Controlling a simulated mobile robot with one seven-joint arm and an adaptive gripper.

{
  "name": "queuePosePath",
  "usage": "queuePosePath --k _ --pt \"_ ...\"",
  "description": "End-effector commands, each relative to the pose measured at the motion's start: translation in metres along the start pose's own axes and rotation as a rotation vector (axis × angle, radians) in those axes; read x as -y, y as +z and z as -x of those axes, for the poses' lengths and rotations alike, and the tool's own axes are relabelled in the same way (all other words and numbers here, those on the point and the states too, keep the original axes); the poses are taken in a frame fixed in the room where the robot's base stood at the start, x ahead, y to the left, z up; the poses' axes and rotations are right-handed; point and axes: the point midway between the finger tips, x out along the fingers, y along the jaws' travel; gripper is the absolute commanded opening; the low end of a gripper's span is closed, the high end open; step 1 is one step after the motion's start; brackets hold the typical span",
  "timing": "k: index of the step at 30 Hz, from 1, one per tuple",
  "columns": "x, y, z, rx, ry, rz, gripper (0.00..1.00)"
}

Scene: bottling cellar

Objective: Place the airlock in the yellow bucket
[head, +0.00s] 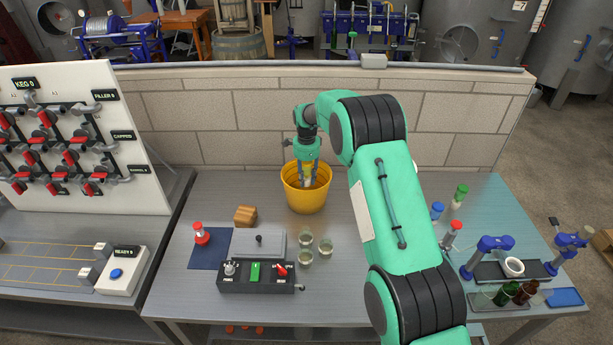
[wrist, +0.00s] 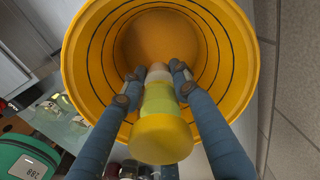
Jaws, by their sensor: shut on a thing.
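The yellow bucket (head: 305,201) stands on the bench near the back wall. In the wrist view its round mouth (wrist: 245,70) surrounds my fingertips. My gripper (head: 307,182) points down into the bucket's mouth. In the wrist view my gripper (wrist: 154,74) is shut on the airlock (wrist: 162,138), which has a yellow cap, a yellow-green body and a pale far end. The airlock's far end is inside the bucket opening. I cannot tell how far it is above the bucket floor. In the head view my gripper mostly hides it.
A control box (head: 255,275), several clear glasses (head: 326,246) and a wooden block (head: 245,215) stand left and front of the bucket. Red-, blue- and green-capped pieces (head: 437,211) stand right of my arm. The block wall (head: 240,120) is close behind the bucket.

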Motion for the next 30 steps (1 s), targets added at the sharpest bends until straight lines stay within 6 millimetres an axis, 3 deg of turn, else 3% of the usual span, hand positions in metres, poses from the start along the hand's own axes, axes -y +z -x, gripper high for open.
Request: queuePosePath --k 7,19,20,23,30 --pt "0.0006 0.0 -0.0111 0.0 -0.002 0.0 0.03" --pt "0.0006 0.0 -0.0129 0.0 -0.002 0.0 0.03" --pt "0.0004 0.0 -0.0132 0.0 -0.001 0.0 0.33" --pt "0.0004 0.0 -0.0132 0.0 -0.001 0.0 0.52" --pt "0.0004 0.0 -0.0133 0.0 -0.001 0.0 0.52"
